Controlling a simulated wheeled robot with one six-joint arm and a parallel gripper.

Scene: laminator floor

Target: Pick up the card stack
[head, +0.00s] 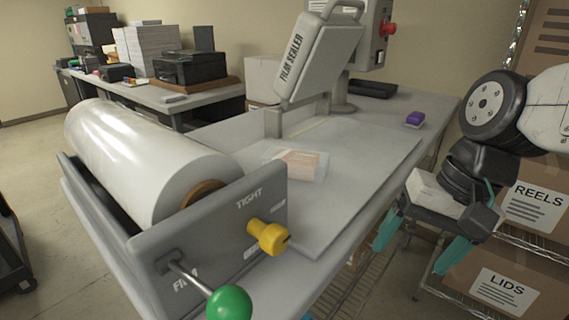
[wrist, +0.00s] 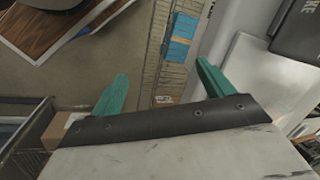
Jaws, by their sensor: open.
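A pale pink, flat stack (head: 303,163), seemingly the card stack, lies under clear film on the grey plate (head: 350,165) of the film sealer (head: 318,55). My gripper (head: 420,245) is on the right in the head view, off the table's right edge and well apart from the stack. Its two teal fingers point down and stand wide apart with nothing between them. The wrist view shows the same open fingers (wrist: 161,72) over the floor and a wire shelf; I cannot make out the stack there.
A film roll (head: 145,155) and its bracket with a yellow knob (head: 268,237) and green ball handle (head: 229,303) stand front left of the plate. A purple block (head: 415,118) lies at the table's back right. Boxes marked REELS (head: 538,195) and LIDS (head: 503,286) sit on shelves at right.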

